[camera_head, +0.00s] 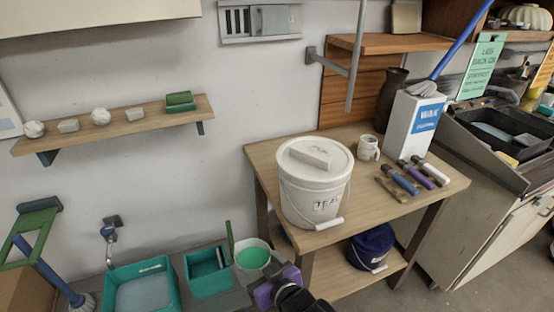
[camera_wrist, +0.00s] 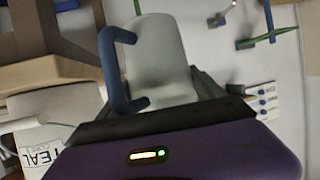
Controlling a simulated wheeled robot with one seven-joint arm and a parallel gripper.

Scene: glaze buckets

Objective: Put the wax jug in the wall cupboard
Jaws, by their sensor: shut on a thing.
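A white container (camera_head: 413,125) with a blue label, which seems to read WAX, stands upright at the back right of the wooden table. My gripper (camera_wrist: 158,108) is shut on a pale, jug-like thing (camera_wrist: 158,60) with a blue loop handle (camera_wrist: 112,70), seen close in the wrist view. No label shows on this held thing, so I cannot tell whether it is the wax jug.
A lidded white TEAL bucket (camera_head: 315,190) fills the table's (camera_head: 350,225) left side; its label shows in the wrist view (camera_wrist: 45,148). A wall shelf (camera_head: 125,125) holds small items. Teal tubs (camera_head: 140,290) sit below.

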